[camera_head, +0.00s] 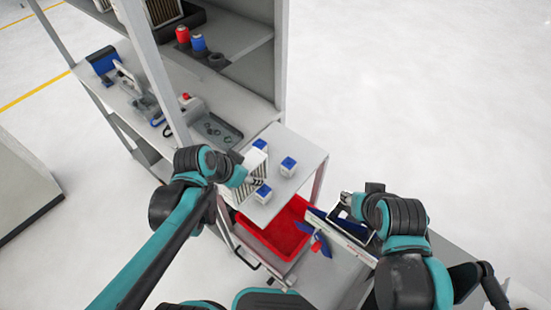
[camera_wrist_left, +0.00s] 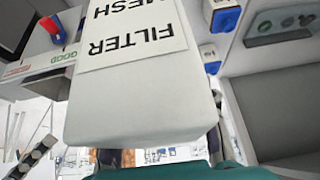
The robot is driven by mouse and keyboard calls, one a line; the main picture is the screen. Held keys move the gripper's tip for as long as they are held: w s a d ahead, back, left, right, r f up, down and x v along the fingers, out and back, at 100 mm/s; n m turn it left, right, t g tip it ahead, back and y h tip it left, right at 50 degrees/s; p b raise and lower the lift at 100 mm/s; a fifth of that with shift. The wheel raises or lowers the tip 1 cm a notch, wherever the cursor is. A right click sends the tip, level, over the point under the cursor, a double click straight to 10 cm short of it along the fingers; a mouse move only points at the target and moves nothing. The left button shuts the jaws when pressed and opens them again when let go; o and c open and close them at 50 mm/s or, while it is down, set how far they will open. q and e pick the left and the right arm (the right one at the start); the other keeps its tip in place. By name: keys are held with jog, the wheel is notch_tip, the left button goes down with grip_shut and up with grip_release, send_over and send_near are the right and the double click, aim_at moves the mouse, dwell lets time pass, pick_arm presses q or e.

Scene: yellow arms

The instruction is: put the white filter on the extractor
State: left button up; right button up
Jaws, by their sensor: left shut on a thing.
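The white filter (camera_head: 255,163) is a pale block with a ribbed side, upright over the small side table in the head view. In the left wrist view the white block (camera_wrist_left: 140,100) fills the middle, with "FILTER MESH" printed upside down. My left gripper (camera_head: 256,182) is shut on it; its fingertips are mostly hidden in both views. My right gripper (camera_head: 345,207) is at a grey-and-blue box at the right, and its fingers are too small to read. I cannot tell which thing is the extractor.
Small white-and-blue containers (camera_head: 288,166) stand on the side table (camera_head: 305,152). A red bin (camera_head: 275,232) is below it. The shelf unit (camera_head: 225,122) behind holds a grey tray (camera_head: 213,130) and red and blue cans (camera_head: 198,43). Open floor lies at the right.

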pick_arm(q)
jog(key=w+f+b, duration=0.1)
jog(key=w+f, duration=0.1)
jog(key=w, duration=0.1)
jog(key=w+d+f+b, duration=0.1)
jog(key=w+f, duration=0.1)
jog(key=w, duration=0.2)
jog(key=w+f+b, duration=0.1)
jog(key=w+f, duration=0.1)
jog(key=w, duration=0.1)
jog(key=shift+w+d+f+b, duration=0.3)
jog(key=shift+w+d+f, duration=0.05)
jog(key=shift+d+f, duration=0.05)
notch_tip(320, 180, down, 4)
jog(key=shift+f+b, duration=0.1)
jog(key=shift+b, duration=0.65)
jog(key=o, duration=1.4)
jog(key=shift+c, duration=0.2)
